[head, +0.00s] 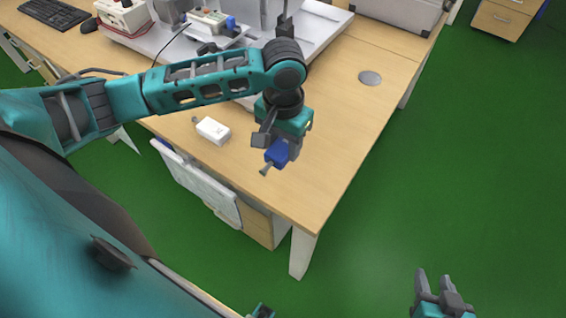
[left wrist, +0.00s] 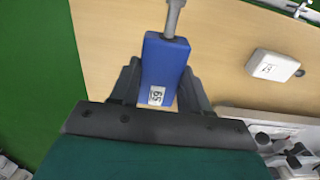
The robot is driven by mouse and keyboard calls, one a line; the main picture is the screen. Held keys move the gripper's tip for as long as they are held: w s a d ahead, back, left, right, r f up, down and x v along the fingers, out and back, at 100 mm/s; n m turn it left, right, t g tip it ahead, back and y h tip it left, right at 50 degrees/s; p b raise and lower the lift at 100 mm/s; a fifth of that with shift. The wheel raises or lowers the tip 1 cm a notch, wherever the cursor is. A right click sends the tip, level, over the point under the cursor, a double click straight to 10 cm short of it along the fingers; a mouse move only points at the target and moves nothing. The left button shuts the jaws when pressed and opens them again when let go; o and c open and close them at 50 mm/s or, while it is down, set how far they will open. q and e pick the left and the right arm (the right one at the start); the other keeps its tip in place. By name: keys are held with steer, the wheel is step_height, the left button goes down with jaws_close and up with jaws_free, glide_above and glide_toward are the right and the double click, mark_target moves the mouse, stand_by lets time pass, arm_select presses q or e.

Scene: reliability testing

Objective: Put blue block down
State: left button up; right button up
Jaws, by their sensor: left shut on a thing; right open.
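The blue block (head: 277,153) is between the fingers of my left gripper (head: 276,147), over the wooden table (head: 335,130) near its front corner. In the left wrist view the blue block (left wrist: 165,65) shows a white label marked 59 and a grey metal stem at its far end. The left gripper (left wrist: 160,85) is shut on it, with a finger on each side. I cannot tell whether the block touches the table. My right gripper (head: 437,290) is open and empty at the lower right, over the green floor, away from the table.
A white block (head: 213,130) with a small stem lies on the table left of the blue block; it also shows in the left wrist view (left wrist: 272,65). Test equipment (head: 208,22) and a keyboard (head: 55,12) stand further back. The table to the right is clear up to a round grommet (head: 370,78).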

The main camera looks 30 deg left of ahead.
mark_target(283, 172)
arm_select(q)
steer(key=shift+f+b, duration=0.6)
steer(key=shift+f, duration=3)
steer(key=o, duration=1.1)
steer(key=shift+f, duration=0.15)
